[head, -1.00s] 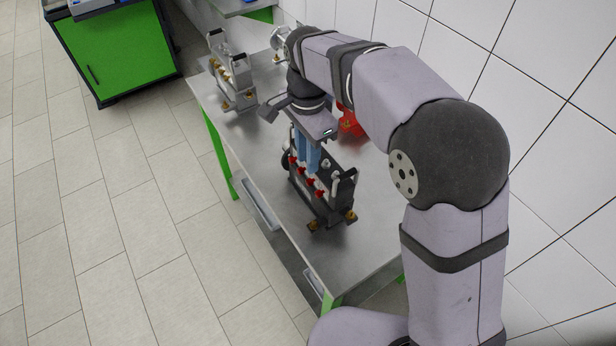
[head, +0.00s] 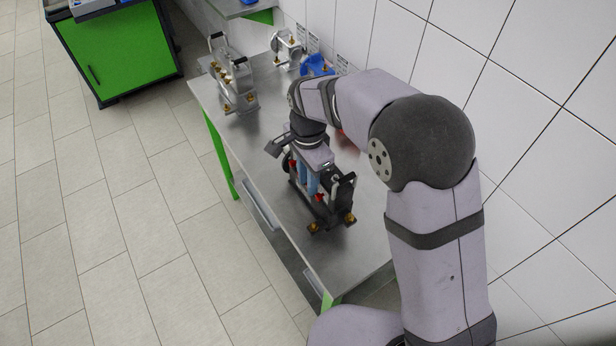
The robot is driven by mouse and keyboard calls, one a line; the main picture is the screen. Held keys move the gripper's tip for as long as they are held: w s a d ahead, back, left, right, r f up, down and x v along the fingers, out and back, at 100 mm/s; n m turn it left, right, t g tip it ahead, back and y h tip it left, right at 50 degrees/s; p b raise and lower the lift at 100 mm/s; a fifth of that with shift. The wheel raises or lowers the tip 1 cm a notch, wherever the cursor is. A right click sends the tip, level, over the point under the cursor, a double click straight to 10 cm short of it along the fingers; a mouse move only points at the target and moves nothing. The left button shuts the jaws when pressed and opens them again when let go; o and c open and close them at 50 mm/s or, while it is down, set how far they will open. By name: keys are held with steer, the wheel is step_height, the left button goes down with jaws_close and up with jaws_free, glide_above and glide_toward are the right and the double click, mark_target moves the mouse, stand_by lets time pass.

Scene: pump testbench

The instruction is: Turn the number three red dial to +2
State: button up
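The black test bench unit (head: 326,215) stands on the steel table with a row of red dials along its side. One red dial (head: 292,167) shows at the far end of the row and another red dial (head: 319,197) at the near end. The middle dials, and any numbers or scale marks, are hidden or too small to read. My gripper (head: 308,186) points down with two blue fingers at the middle of the row. Its fingertips are low among the dials. I cannot tell whether they touch or close on a dial.
The steel table (head: 262,150) has bare surface left of the unit. A metal valve unit (head: 232,80) stands at the far end, with a blue pump (head: 317,66) near the wall. A red part (head: 344,141) is mostly hidden behind my arm. A green cabinet (head: 120,55) stands beyond.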

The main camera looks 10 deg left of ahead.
jaws_close()
steer(key=shift+f+b, duration=0.1)
steer(key=shift+b, duration=0.45)
steer(key=shift+f+t+y+b, duration=0.1)
steer(key=shift+t+y+b, duration=0.2)
steer(key=shift+b, duration=0.15)
steer(key=b, duration=0.2)
steer(key=t+y+b, duration=0.1)
steer(key=b, duration=0.1)
steer(key=shift+s+d+f+t+y, duration=0.1)
steer(key=shift+s+d+t+y, duration=0.1)
steer(key=shift+d+t+y, duration=0.1)
steer(key=t+y+b, duration=0.1)
steer(key=b, duration=0.2)
steer(key=shift+s+d+r, duration=0.1)
steer(key=shift+s+r, duration=0.05)
steer(key=shift+r, duration=0.05)
